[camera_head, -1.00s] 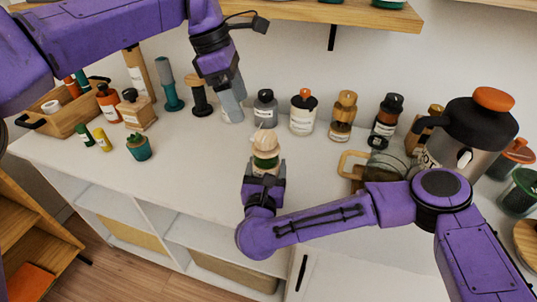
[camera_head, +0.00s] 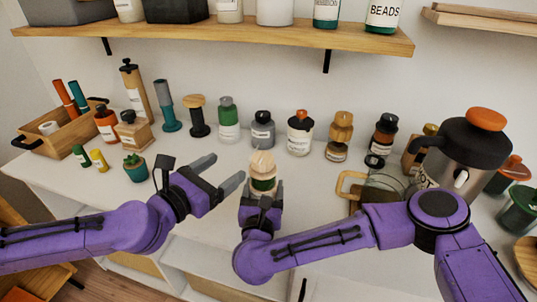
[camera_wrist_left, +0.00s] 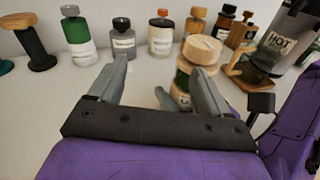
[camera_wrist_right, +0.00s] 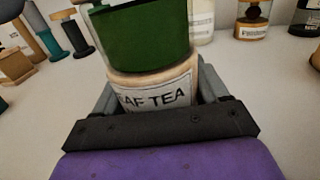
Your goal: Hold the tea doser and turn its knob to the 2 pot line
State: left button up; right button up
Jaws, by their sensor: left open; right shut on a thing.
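The tea doser (camera_head: 262,172) has a wooden knob on top, a green band and a pale lower body. In the right wrist view its label (camera_wrist_right: 155,98) reads "...EAF TEA". My right gripper (camera_head: 262,196) is shut on its lower body and holds it upright. In the left wrist view the wooden knob (camera_wrist_left: 202,48) is plain to see, beyond my left fingers. My left gripper (camera_head: 226,176) is open and empty, just left of the doser in the head view, fingers pointing towards it. I see no pot lines on the doser.
A row of bottles and jars, among them a green bottle (camera_head: 228,120) and a grey jar (camera_head: 263,130), stands behind the doser. A glass jug (camera_head: 384,187) and a large pot (camera_head: 462,150) stand to the right. A shelf (camera_head: 240,40) hangs above.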

pick_arm(q)
jog(key=h, duration=0.2)
send_near(270, 154)
jog(key=a, duration=0.2)
jog(key=shift+m+g+h, duration=0.3)
jog(key=shift+g, duration=0.1)
jog(key=x, duration=1.1)
jog(key=shift+d+f, duration=0.2)
jog(key=shift+d, duration=0.15)
jog(key=c, duration=1)
